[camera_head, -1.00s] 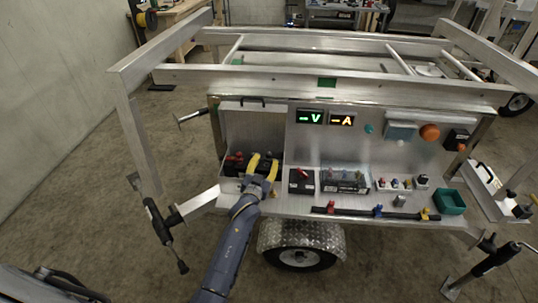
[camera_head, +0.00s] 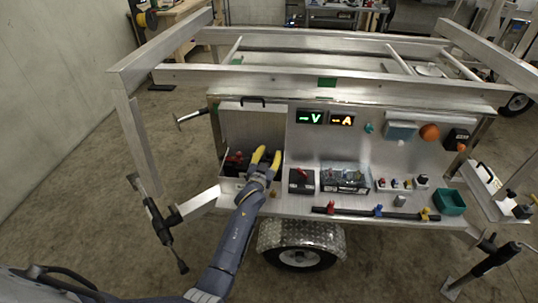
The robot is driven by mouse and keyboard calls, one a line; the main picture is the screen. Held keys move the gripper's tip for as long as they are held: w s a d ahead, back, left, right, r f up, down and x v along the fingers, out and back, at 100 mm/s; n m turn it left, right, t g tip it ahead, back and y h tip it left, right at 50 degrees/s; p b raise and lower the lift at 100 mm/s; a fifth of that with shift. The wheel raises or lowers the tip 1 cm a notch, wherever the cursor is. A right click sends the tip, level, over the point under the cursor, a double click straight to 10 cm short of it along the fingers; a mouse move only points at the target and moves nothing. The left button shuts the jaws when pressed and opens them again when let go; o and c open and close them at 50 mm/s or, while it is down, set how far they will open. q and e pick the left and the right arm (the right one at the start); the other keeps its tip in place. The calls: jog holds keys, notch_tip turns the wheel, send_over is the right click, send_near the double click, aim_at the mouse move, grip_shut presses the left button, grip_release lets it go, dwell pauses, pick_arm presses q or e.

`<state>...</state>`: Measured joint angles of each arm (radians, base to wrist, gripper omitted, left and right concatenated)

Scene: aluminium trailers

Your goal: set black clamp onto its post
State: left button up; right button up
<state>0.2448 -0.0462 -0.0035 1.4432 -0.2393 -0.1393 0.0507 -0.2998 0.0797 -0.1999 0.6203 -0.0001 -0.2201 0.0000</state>
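My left gripper (camera_head: 267,156) has yellow fingertips and reaches up from below to the right part of the open compartment. Its fingers are apart, with nothing visible between them. A dark battery (camera_head: 236,168) sits in the compartment, left of the gripper, with a red part (camera_head: 234,158) on top that looks like a clamp. The gripper covers the battery's right side. I cannot make out the black clamp or its post; they may be hidden behind the fingers. My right gripper is not in view.
Right of the gripper are a black box with a red lever (camera_head: 302,181), a clear-covered box (camera_head: 345,180) and a teal bin (camera_head: 450,202). A dark rail (camera_head: 372,213) with coloured clips runs along the shelf's front. The compartment's upright lid (camera_head: 250,122) stands behind.

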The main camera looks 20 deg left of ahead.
pick_arm(q)
grip_shut()
dwell(0.3)
jog(key=n, duration=0.1)
jog(key=a+f+n, duration=0.1)
jog(key=n, duration=0.1)
jog(key=shift+t, duration=0.3)
jog(key=shift+o, duration=1.1)
grip_release()
jog(key=shift+r, duration=0.1)
jog(key=shift+s+d+f, duration=0.1)
jog(key=shift+s+f, duration=0.1)
jog(key=shift+s, duration=2.85)
jog(key=shift+s+d+f, duration=0.1)
jog(key=shift+s+f, duration=0.1)
jog(key=shift+s, duration=2.8)
